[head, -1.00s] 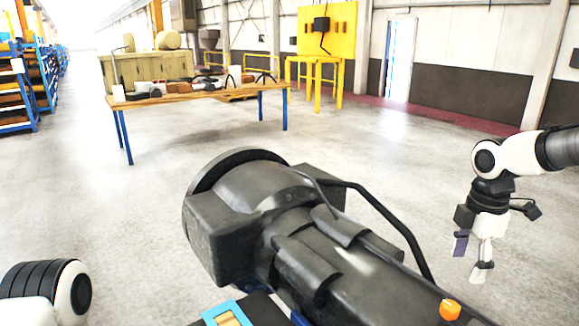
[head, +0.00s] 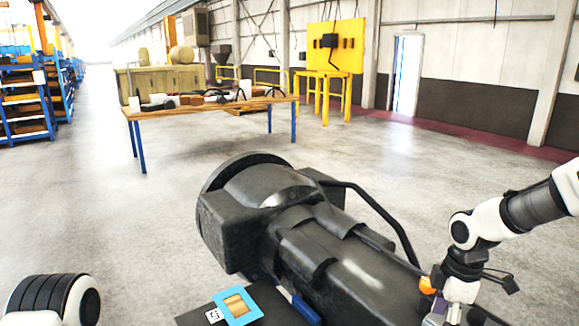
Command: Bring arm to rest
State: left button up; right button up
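My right arm comes in from the right, bent at a white and black joint. Its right gripper (head: 456,312) points down at the bottom edge, beside the front end of a big dark machine. The fingertips are cut off by the frame, so I cannot tell whether it is open or shut. No held object shows. Of my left arm (head: 55,300), only a white and black link shows at the lower left. My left gripper is out of view.
The big dark machine (head: 310,235) fills the middle foreground, with an orange knob (head: 427,285) near my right gripper. A blue-framed plate (head: 237,306) lies before it. A wooden table (head: 200,108) with parts stands behind, blue racks (head: 25,100) at left. Floor between is clear.

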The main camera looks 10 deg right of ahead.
jog(key=s+a+f+m, duration=0.4)
jog(key=s+a+f, duration=0.1)
jog(key=f, duration=0.5)
jog(key=s+a+f+m, duration=0.3)
jog(key=s+a+f, duration=0.15)
jog(key=f, duration=0.55)
jog(key=s+a+f+m, duration=0.2)
jog(key=s+f+m, duration=0.6)
jog(key=s, duration=0.7)
pick_arm(q)
notch_tip(320, 180, down, 14)
jog(key=b, duration=1.4)
jog(key=shift+s+f, duration=0.15)
jog(key=shift+s, duration=0.15)
pick_arm(e)
notch_tip(320, 180, down, 16)
jog(key=n, duration=0.1)
jog(key=shift+r+h, duration=0.15)
jog(key=shift+h, duration=0.15)
jog(key=shift+s, duration=0.1)
